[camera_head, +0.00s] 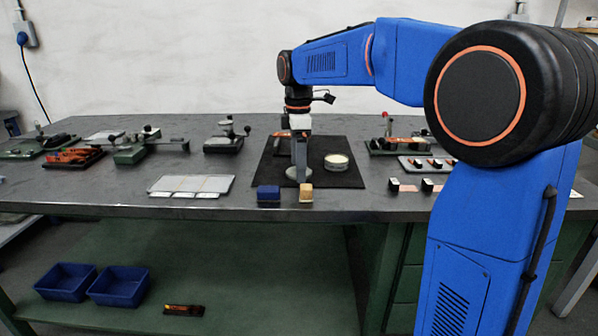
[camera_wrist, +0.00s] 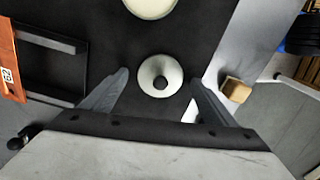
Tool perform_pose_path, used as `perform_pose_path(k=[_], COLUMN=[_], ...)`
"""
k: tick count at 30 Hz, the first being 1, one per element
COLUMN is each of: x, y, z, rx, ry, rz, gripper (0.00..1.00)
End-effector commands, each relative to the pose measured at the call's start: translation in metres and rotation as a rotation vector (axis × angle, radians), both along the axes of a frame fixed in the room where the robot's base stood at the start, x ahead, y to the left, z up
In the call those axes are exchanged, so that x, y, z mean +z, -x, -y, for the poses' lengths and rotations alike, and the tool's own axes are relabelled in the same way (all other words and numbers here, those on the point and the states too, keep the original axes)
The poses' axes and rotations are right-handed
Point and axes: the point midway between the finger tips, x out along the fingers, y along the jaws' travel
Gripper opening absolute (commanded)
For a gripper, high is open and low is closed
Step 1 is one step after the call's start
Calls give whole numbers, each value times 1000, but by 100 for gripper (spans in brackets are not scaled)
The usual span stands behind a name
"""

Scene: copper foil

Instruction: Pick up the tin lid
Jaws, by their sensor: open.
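The tin lid (camera_wrist: 160,72) is a pale round disc with a dark knob at its centre. It lies on the black mat (camera_head: 322,147), and in the head view it is partly hidden behind my gripper (camera_head: 301,176). My gripper is open and points down over the lid. In the wrist view the lid shows between the two spread fingers of my gripper (camera_wrist: 160,82), with gaps at both sides. The height of the fingertips above the mat is hard to tell. An open-looking round tin (camera_head: 336,160) stands on the mat to the right.
A blue block (camera_head: 268,195) and a wooden block (camera_head: 305,194) stand at the table's front edge, close to the gripper. A pale tray (camera_head: 190,185) lies to the left. Several fixtures stand further left, and a fixture with levers (camera_head: 395,145) stands to the right.

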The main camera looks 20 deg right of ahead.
Motion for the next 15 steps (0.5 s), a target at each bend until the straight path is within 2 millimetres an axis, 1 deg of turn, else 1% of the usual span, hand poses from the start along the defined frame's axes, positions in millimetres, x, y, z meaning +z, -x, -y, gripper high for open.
perform_pose_path(k=[4,5,6,8,9,10,15], x=[0,0,0,0,0,0,0], y=[0,0,0,0,0,0,0], z=[0,0,0,0,0,0,0], rx=[0,0,0,0,0,0,0], ry=[0,0,0,0,0,0,0], rz=[0,0,0,0,0,0,0], gripper=[80,78,68,54,44,37,37])
